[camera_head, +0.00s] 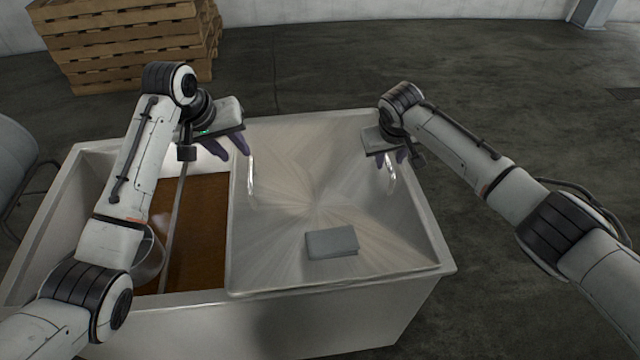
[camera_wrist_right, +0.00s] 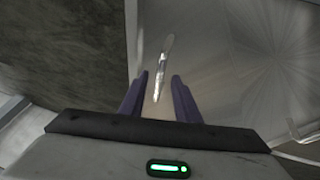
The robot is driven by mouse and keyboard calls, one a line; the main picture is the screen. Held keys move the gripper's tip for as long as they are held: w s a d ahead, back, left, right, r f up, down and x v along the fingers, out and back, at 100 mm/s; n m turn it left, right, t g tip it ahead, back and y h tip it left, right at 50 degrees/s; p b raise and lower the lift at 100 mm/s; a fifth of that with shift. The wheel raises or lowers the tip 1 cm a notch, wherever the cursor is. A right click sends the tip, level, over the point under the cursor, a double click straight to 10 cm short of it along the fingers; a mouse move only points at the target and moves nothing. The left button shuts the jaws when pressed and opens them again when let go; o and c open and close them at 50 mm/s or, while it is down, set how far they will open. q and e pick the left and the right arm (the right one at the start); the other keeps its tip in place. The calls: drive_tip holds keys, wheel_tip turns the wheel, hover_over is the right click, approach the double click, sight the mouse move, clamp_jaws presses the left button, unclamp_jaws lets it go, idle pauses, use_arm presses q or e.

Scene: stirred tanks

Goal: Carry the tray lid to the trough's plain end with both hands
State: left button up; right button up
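The metal tray lid (camera_head: 310,175) lies over the right part of the trough (camera_head: 390,315). It has an upright handle on its left side (camera_head: 250,182) and another on its right side (camera_head: 391,178). My left gripper (camera_head: 229,148) is open, above and slightly left of the left handle, apart from it. My right gripper (camera_head: 393,158) is open just above the right handle. In the right wrist view the right handle (camera_wrist_right: 161,70) shows ahead of the gap between the spread purple fingers (camera_wrist_right: 160,95). The trough's left part is uncovered.
A grey block (camera_head: 332,242) rests on the lid near its front. Brown contents (camera_head: 205,230) show in the trough's open left part, with a bar (camera_head: 176,215) across it and a round metal vessel (camera_head: 150,262). Wooden pallets (camera_head: 130,45) stand behind left. Floor is clear at right.

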drive_tip(key=v, duration=0.8)
drive_tip(key=shift+f, duration=0.1)
